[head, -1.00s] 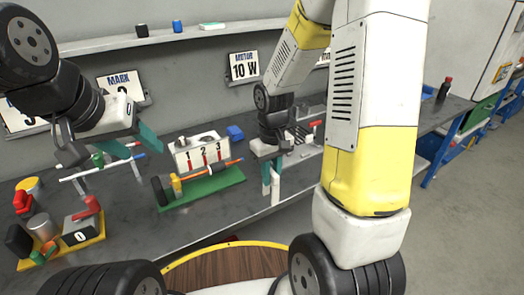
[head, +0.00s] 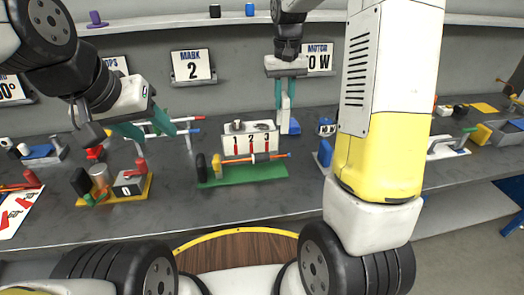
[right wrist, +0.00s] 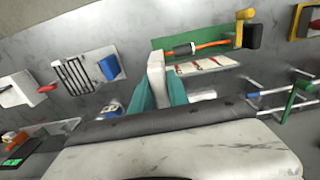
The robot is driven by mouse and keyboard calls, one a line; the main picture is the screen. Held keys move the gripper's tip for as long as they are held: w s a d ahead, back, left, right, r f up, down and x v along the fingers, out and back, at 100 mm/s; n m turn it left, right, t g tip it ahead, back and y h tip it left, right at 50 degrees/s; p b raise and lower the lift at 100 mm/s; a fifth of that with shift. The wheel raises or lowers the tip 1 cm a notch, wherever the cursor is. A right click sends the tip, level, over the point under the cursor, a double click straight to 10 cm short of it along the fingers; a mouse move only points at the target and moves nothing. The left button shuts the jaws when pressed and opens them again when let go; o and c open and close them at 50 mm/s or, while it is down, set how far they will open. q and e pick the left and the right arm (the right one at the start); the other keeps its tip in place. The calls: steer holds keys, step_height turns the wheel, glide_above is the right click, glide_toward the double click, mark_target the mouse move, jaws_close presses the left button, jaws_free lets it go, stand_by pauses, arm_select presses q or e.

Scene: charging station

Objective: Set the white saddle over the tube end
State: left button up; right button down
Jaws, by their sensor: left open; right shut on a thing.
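The white saddle (head: 286,115) is an upright white piece held between the teal fingers of my right gripper (head: 287,92), raised behind the sign board. In the right wrist view the saddle (right wrist: 156,72) stands between the fingers, its far end close to the green base in the picture. An orange tube (head: 272,156) lies across a green base (head: 242,174), with a dark sleeve on it; the tube (right wrist: 212,43) also shows in the right wrist view. My left gripper (head: 152,127) is open and empty, at the left near thin white rods.
A white 1-2-3 board (head: 250,142) stands behind the tube. White rods with red and blue tips (head: 180,125) rest on a stand at left. A yellow tray (head: 115,190) with small parts is at front left.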

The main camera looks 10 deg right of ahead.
steer(key=shift+w+a, duration=0.1)
steer(key=shift+w, duration=0.2)
step_height(320, 180, down, 17)
steer(key=shift+f, duration=0.15)
steer(key=c, duration=1.3)
jaws_free()
steer(key=shift+f, duration=0.15)
steer(key=shift+o, duration=0.2)
